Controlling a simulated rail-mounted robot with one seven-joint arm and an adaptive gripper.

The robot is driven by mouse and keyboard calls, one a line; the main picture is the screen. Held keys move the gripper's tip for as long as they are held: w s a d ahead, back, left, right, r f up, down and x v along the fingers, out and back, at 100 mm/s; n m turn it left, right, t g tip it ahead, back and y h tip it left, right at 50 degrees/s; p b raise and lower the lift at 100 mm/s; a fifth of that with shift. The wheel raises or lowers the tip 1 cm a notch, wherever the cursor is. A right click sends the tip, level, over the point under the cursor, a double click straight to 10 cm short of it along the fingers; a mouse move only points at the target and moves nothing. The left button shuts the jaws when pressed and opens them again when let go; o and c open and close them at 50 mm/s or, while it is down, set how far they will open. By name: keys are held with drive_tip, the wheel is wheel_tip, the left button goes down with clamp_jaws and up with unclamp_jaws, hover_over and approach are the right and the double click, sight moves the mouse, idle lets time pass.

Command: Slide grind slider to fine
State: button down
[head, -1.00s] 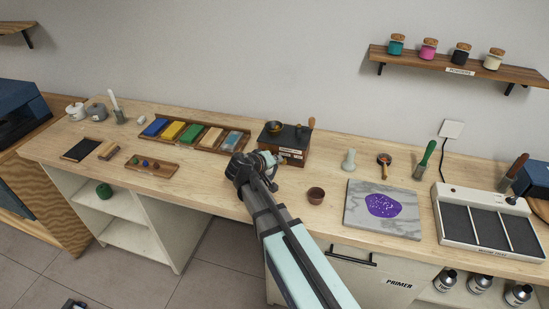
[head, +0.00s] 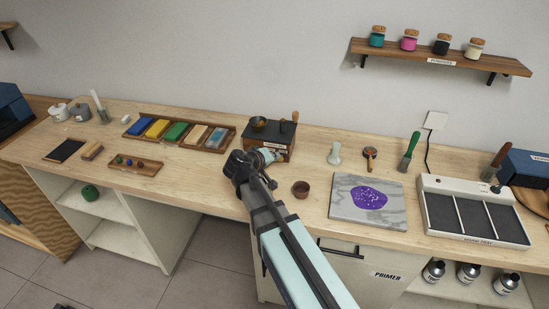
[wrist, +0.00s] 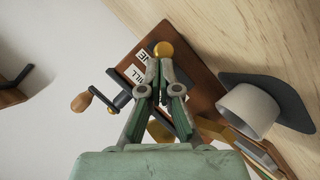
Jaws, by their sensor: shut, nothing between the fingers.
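The grinding mill (head: 285,142) is a wooden box with a dark top, a bowl and a crank, near the back of the bench. In the wrist view its wooden face (wrist: 205,88) carries white labels, partly hidden by my fingers. A round brass knob (wrist: 163,48) on that face shows right at my fingertips; I take it for the grind slider's knob. I cannot tell whether they touch. My gripper (wrist: 160,66) is shut with nothing between its fingers. In the head view my gripper (head: 269,156) is at the mill's front. The slider's track is hidden.
A small brown cup (head: 301,189) stands right of my arm. A tray of coloured blocks (head: 222,147) lies left of the mill. A grey slab (head: 341,205) with purple powder lies right. In the wrist view the crank handle (wrist: 82,102) sticks out at left.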

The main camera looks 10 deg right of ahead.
drive_tip(key=a+r, duration=0.3)
drive_tip(key=shift+a, duration=0.3)
drive_tip(key=b+v, duration=0.2)
drive_tip(key=v, duration=0.7)
drive_tip(key=shift+r, duration=0.15)
drive_tip(key=shift+d, duration=0.1)
